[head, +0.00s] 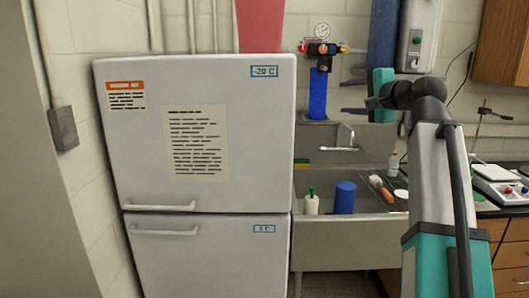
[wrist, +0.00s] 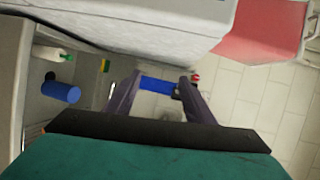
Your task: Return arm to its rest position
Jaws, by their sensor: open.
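My gripper (head: 343,96) is raised above the sink at the right of the head view, pointing left. Its two purple fingers are apart with nothing between them. In the wrist view the gripper (wrist: 160,76) also shows open and empty, its fingers reaching away from the teal body. My arm's white and teal link rises at the right of the head view, and the wrist bends left at its top. The arm's lower part is out of frame.
A white fridge-freezer (head: 195,140) stands left of the gripper. Below is a metal sink (head: 325,258) with a blue cylinder (head: 345,197) and a white bottle (head: 312,203). Behind are a valve manifold (head: 322,48) and a wall box (head: 418,38). A balance (head: 500,185) sits on the right counter.

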